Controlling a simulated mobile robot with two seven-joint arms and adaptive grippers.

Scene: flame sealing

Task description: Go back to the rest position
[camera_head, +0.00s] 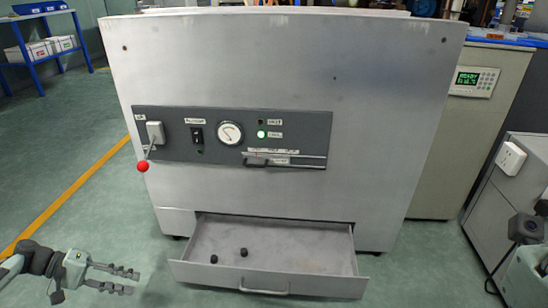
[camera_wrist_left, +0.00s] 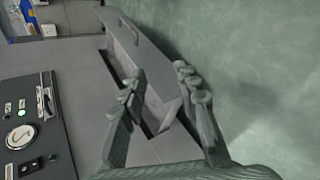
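My left gripper (camera_head: 133,281) is at the lower left of the head view, left of the open drawer and apart from it. Its two fingers are spread with nothing between them; the left wrist view also shows them apart and empty (camera_wrist_left: 160,82). The grey flame sealing machine (camera_head: 290,75) stands in the middle. Its bottom drawer (camera_head: 300,245) is pulled out, with two small black pieces (camera_head: 214,259) (camera_head: 244,252) inside. A lever with a red ball (camera_head: 142,166) hangs at the left of the control panel (camera_head: 180,150). My right gripper is not in view.
A gauge (camera_head: 230,133) and a lit green lamp (camera_head: 261,134) are on the panel. A beige cabinet with a green display (camera_head: 476,80) and a grey cabinet (camera_head: 510,180) stand at the right. A blue rack (camera_head: 30,60) is at the far left. Green floor is clear at the left.

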